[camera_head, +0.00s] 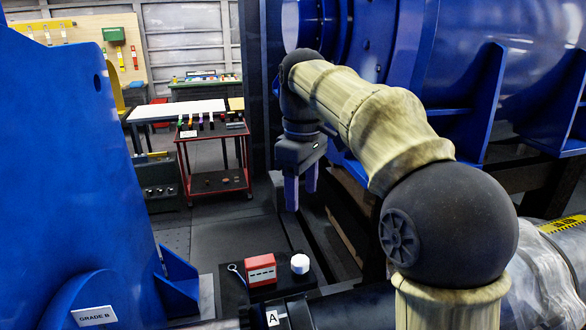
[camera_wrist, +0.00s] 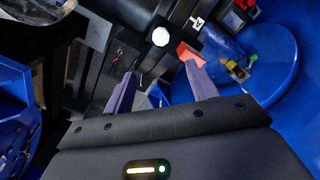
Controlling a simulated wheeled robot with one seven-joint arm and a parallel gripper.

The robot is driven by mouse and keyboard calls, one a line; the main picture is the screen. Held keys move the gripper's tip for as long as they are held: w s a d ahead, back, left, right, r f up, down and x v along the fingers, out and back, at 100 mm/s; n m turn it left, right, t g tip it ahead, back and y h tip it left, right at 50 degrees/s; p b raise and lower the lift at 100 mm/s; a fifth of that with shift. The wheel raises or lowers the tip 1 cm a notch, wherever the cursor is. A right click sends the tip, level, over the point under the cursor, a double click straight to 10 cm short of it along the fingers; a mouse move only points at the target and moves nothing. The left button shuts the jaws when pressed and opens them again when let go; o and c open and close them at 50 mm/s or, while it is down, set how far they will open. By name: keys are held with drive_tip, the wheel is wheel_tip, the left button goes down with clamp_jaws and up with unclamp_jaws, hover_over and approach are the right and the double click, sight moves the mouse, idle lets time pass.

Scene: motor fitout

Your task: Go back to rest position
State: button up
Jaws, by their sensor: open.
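My gripper (camera_head: 302,190) hangs at the end of my arm in the head view, fingers pointing down, in front of the blue motor housing. In the wrist view my gripper (camera_wrist: 160,88) shows two purple fingers spread apart with nothing held between them. Beyond the fingertips is a dark surface with a white round piece (camera_wrist: 161,37) and a red block (camera_wrist: 188,52).
A blue panel (camera_head: 70,170) stands close on the left. A large blue motor housing (camera_head: 480,70) fills the upper right. A red cart (camera_head: 215,180) with tools stands behind. A ring-ended tool (camera_head: 236,272) lies beside the red block. Open floor (camera_head: 230,220) shows before the cart.

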drive_tip(key=s+d+f+m+t, duration=0.1)
drive_tip(key=s+d+f+m, duration=0.2)
drive_tip(key=f, duration=0.6)
drive_tip(key=s+d+f+m, duration=0.3)
drive_tip(key=s+f, duration=0.3)
drive_tip(key=f, duration=0.4)
drive_tip(key=s+d+f+m+t, duration=0.1)
drive_tip(key=s+d+f+m, duration=0.3)
drive_tip(key=f, duration=0.6)
drive_tip(key=shift+s+m+t+b, duration=0.3)
drive_tip(key=shift+s+m+b, duration=0.15)
drive_tip(key=shift+s+m, duration=0.25)
